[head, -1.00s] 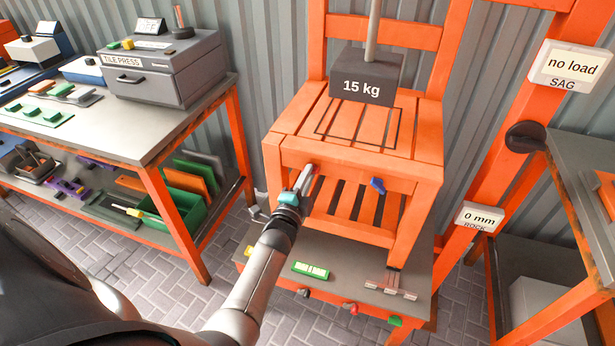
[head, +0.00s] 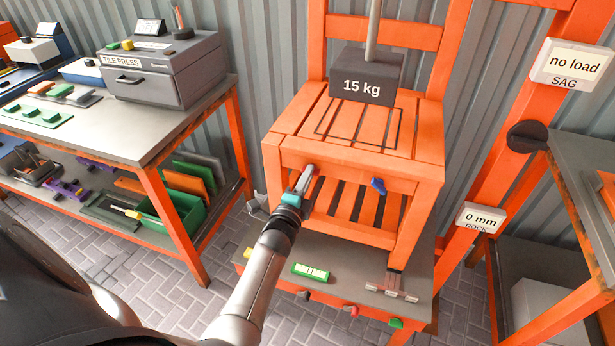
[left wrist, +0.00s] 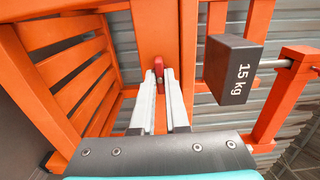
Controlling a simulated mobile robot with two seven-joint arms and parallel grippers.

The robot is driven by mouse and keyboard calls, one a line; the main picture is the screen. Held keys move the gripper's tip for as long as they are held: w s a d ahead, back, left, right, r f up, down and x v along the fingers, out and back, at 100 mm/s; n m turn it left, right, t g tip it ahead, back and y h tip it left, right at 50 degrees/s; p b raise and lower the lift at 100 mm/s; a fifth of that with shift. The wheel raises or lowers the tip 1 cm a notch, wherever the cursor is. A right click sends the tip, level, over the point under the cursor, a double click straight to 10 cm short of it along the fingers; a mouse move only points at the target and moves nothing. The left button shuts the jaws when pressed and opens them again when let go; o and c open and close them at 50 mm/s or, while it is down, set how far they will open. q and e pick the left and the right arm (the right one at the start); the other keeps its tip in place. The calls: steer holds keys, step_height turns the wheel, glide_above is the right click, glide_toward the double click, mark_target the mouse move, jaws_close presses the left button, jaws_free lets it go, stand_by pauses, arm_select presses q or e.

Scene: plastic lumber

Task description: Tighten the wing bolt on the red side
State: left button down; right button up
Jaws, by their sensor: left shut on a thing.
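The red wing bolt (left wrist: 158,68) is on the front rail of the orange chair (head: 345,160), and only a sliver of it shows in the head view (head: 317,169). My left gripper (head: 307,174) reaches up to it from below left. In the left wrist view its two pale fingers (left wrist: 161,80) stand on either side of the red bolt and are shut on it. The blue wing bolt (head: 378,186) sits on the same rail, to the right, apart from the gripper. My right gripper is in neither view now.
A 15 kg weight (head: 366,77) hangs on a rod above the chair seat. The chair stands on a grey platform (head: 270,262) with a green level (head: 310,273). Signs read "no load" (head: 570,67) and "0 mm" (head: 480,218). A bench with a tile press (head: 165,68) stands left.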

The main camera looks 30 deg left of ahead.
arm_select(q)
steer(key=c, duration=0.9)
jaws_free()
steer(key=p+v, duration=0.2)
steer(key=v, duration=1.3)
steer(key=shift+s+d, duration=0.1)
steer(key=shift+s, duration=0.05)
